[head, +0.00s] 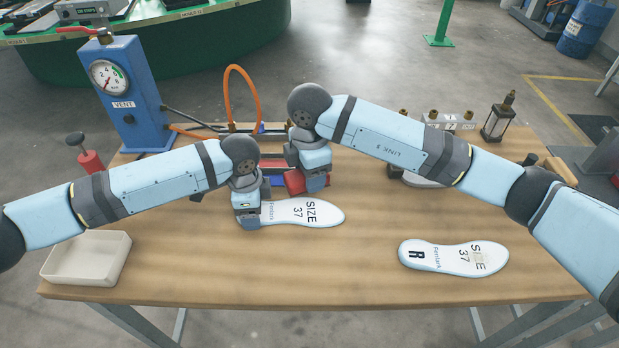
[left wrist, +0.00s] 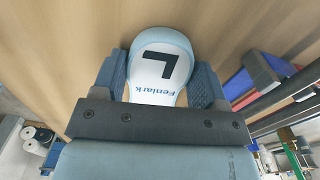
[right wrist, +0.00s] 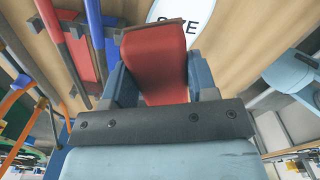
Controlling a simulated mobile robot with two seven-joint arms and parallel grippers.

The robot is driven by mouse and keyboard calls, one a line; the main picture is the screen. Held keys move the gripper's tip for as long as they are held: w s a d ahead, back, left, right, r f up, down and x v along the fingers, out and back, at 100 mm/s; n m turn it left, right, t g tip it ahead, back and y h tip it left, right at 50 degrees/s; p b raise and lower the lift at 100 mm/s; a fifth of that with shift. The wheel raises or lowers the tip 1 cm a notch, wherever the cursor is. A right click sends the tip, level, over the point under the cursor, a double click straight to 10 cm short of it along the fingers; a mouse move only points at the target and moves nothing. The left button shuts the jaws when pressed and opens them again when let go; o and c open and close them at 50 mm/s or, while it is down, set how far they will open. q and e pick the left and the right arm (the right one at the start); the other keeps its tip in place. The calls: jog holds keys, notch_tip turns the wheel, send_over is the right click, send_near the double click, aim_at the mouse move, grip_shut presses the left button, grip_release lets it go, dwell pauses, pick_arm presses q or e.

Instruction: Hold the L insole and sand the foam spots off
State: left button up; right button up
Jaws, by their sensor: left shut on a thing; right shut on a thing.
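The white L insole (head: 306,212), marked SIZE 37, lies on the table with no foam spot that I can make out on its visible part. My left gripper (head: 248,217) is shut on its heel end, covering the L mark in the head view; the mark shows between the fingers in the left wrist view (left wrist: 162,68). My right gripper (head: 314,184) is shut on a red sanding block (right wrist: 157,62), just behind the L insole. The block also shows in the head view (head: 294,182). I cannot tell whether it touches the insole.
The R insole (head: 424,253) lies at the right, with a pale tan patch over its SIZE lettering. An empty cream tray (head: 62,275) sits front left. A blue gauge box (head: 132,95) with an orange hose (head: 240,70) stands at the back left. The table's front middle is clear.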

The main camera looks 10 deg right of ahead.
dwell(0.4)
pick_arm(q)
jog(key=o, duration=1)
notch_tip(320, 180, up, 12)
